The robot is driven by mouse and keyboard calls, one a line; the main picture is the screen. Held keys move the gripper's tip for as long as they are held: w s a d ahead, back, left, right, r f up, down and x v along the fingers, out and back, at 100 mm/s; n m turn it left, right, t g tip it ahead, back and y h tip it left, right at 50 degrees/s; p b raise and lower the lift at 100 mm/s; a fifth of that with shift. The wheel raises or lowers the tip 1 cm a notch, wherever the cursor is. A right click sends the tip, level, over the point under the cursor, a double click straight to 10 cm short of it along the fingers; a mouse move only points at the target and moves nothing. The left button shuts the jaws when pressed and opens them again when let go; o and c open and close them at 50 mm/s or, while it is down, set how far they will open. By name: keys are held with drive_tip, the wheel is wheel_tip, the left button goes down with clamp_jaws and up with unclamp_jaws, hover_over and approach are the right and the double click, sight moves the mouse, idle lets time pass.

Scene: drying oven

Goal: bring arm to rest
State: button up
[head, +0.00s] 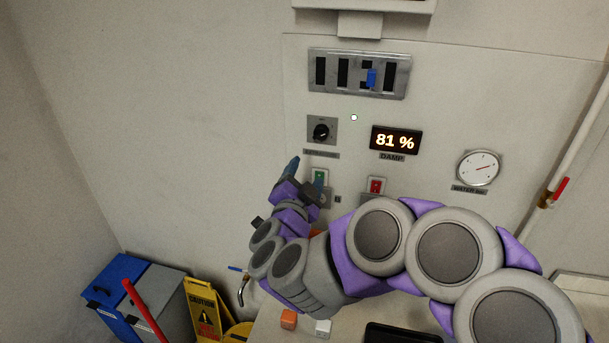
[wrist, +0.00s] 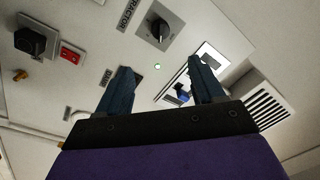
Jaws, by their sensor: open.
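My gripper (wrist: 163,88) is open in the wrist view, with its two dark blue fingers apart and nothing between them. In the head view my gripper (head: 292,170) is raised before the wall panel (head: 440,110), just left of the green switch (head: 319,177) and below the black knob (head: 321,131). My purple and grey arm reaches in from the lower right and is bent. The arm hides part of the lower panel. I cannot tell whether the fingers touch the panel.
A lit display (head: 396,141) reads 81 %. A red switch (head: 376,186), a round gauge (head: 479,167) and a slotted plate (head: 359,74) with a blue slider are on the panel. Blue and grey bins (head: 120,285) and a yellow caution sign (head: 205,312) stand at lower left. An orange block (head: 288,319) lies below.

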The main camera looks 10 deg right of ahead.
drive_tip(key=s+a+n+g+y, duration=0.2)
drive_tip(key=a+n+y, duration=0.5)
drive_tip(key=a+y, duration=0.15)
drive_tip(key=s+a+f+n+g+y, duration=0.2)
drive_tip(key=s+f+n+g+y, duration=0.25)
drive_tip(key=s, duration=0.35)
drive_tip(key=s+d+f+g+h, duration=0.2)
drive_tip(key=s+d+g, duration=0.2)
drive_tip(key=s, duration=0.6)
drive_tip(key=s+d+f+n+g+h, duration=0.1)
drive_tip(key=s+d+f+g+h, duration=0.1)
drive_tip(key=s+d, duration=0.5)
drive_tip(key=s+d+f+g+h, duration=0.2)
drive_tip(key=s+d+f+g, duration=0.2)
drive_tip(key=s, duration=0.9)
drive_tip(key=d+g, duration=0.1)
drive_tip(key=g, duration=0.1)
drive_tip(key=shift+s+d+g, duration=0.2)
drive_tip(key=shift+s+g, duration=0.15)
drive_tip(key=shift+s, duration=0.05)
